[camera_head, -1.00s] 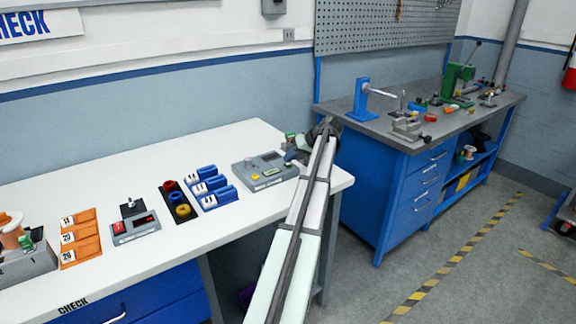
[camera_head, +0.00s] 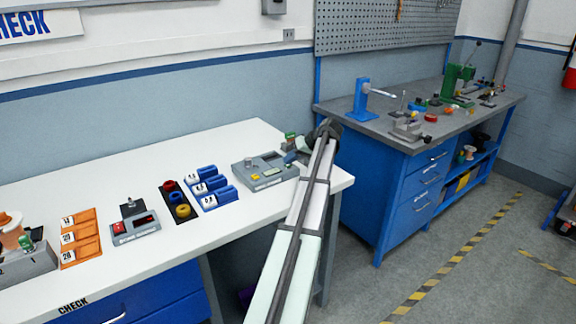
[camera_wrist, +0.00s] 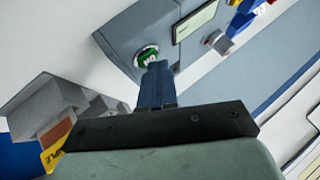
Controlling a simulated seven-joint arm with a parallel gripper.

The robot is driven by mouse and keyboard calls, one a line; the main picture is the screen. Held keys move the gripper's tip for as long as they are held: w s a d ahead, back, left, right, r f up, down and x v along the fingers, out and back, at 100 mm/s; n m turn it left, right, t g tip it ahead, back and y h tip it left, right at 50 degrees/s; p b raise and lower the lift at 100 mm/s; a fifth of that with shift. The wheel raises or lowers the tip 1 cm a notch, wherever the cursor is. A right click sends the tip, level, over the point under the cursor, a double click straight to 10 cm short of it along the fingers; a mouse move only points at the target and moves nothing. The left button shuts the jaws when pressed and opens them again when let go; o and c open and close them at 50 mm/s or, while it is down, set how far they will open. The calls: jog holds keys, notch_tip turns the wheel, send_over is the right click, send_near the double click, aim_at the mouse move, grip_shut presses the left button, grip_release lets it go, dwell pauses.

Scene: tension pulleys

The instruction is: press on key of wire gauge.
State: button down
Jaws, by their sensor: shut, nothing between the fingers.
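The wire gauge is a grey box with a display (camera_head: 263,172) near the right end of the white bench. In the wrist view its grey body (camera_wrist: 125,32) fills the upper middle, with a pale screen. Its round green key (camera_wrist: 147,57), with white lettering, sits near the lower edge of the face. My gripper (camera_wrist: 156,72) is shut and empty, its blue-grey fingertips at the key and covering part of it. I cannot tell whether they touch it. In the head view my gripper (camera_head: 291,157) is small, at the gauge's right side.
A grey block (camera_wrist: 60,105) with a yellow-orange label lies left of my gripper in the wrist view. Blue numbered holders (camera_head: 210,188), a black tray of coloured rings (camera_head: 166,198) and orange numbered holders (camera_head: 80,238) stand left of the gauge. A grey-topped workbench (camera_head: 360,125) stands to the right.

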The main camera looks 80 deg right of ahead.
aim_at(290, 165)
jog(key=shift+r, duration=0.85)
jog(key=shift+r, duration=2.5)
